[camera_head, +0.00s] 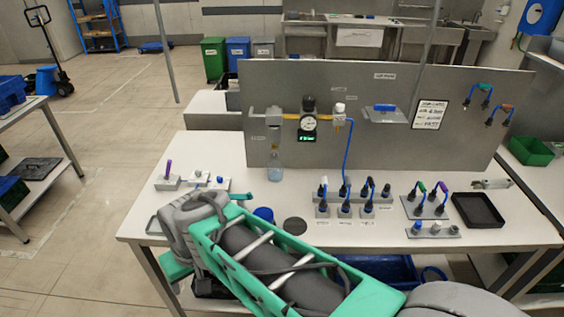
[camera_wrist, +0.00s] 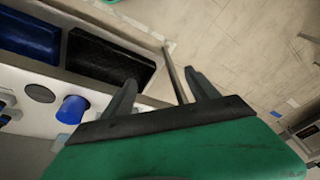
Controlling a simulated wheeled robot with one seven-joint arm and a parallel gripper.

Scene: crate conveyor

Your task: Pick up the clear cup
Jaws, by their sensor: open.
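The clear cup (camera_head: 275,173) is a small see-through, pale bluish vessel. It is upright at the foot of the grey back panel, just below the gauge assembly; I cannot tell whether it is attached there or standing on the table. In the wrist view I do not make it out. My gripper (camera_wrist: 159,84) shows in the wrist view with its two dark fingers apart and nothing between them. In the head view my arm reaches over the table's front left, and the fingers are not clearly seen. The gripper is apart from the cup.
A blue cylinder (camera_head: 263,214) and a dark disc (camera_head: 295,226) lie between my arm and the cup. A pressure gauge (camera_head: 309,123) with a blue hose (camera_head: 347,160) hangs to the right of the cup. Small fittings (camera_head: 195,178) stand at the left; a black tray (camera_head: 478,210) lies right.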

